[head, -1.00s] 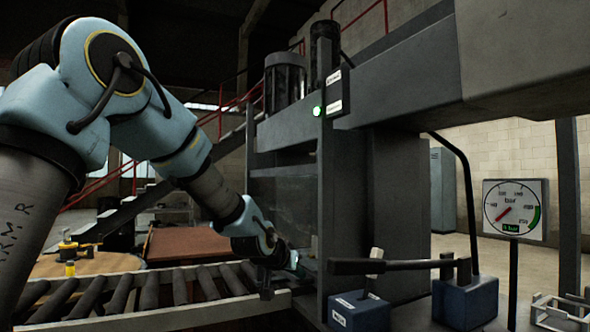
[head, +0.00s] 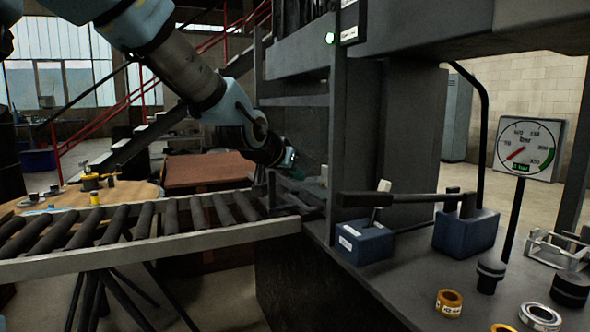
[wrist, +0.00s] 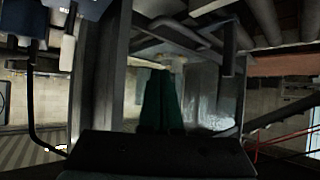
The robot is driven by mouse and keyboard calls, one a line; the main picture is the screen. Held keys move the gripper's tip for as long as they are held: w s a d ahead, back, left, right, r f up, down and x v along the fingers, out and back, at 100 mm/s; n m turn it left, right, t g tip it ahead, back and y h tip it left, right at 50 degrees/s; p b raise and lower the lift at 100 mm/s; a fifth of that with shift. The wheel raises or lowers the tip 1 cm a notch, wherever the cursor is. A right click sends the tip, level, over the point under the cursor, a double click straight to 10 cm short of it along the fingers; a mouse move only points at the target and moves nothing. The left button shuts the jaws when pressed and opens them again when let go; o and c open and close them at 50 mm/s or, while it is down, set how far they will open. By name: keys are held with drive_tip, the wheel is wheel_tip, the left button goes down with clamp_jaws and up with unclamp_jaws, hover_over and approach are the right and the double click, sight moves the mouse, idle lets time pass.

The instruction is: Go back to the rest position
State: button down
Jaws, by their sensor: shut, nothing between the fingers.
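My gripper (head: 292,165) is at the left side of the grey press frame (head: 340,130), above the end of the roller conveyor (head: 150,225). In the wrist view my gripper (wrist: 162,75) shows as two dark green fingers side by side, closed together with nothing held between them. My arm reaches in from the upper left of the head view.
Blue blocks (head: 466,230) with a long lever (head: 400,198) stand on the press table. A gauge (head: 528,148), a yellow ring (head: 449,303) and a steel bearing (head: 540,317) are at the right.

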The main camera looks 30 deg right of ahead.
drive_tip(key=shift+s+a+r, duration=0.2)
drive_tip(key=shift+a, duration=0.1)
drive_tip(key=w+a+f+n+y+p, duration=0.2)
drive_tip(key=a+f+n+y+p, duration=0.1)
drive_tip(key=a, duration=0.9)
drive_tip(key=w+a+f+n+y+p, duration=0.15)
drive_tip(key=a+f+y, duration=0.25)
drive_tip(key=a, duration=0.7)
drive_tip(key=s+a+n+g+y+p, duration=0.1)
drive_tip(key=s+a+n, duration=0.1)
drive_tip(key=a, duration=0.4)
drive_tip(key=s+a+f+n+g+y+p, duration=0.1)
drive_tip(key=s+a+n+g+p, duration=0.1)
drive_tip(key=s+a, duration=0.2)
drive_tip(key=s+a+f+n+g+p, duration=0.1)
drive_tip(key=s+a, duration=0.3)
drive_tip(key=a, duration=0.5)
drive_tip(key=shift+a+n+y+p, duration=0.3)
drive_tip(key=shift+n+y, duration=0.1)
drive_tip(key=shift+n, duration=0.15)
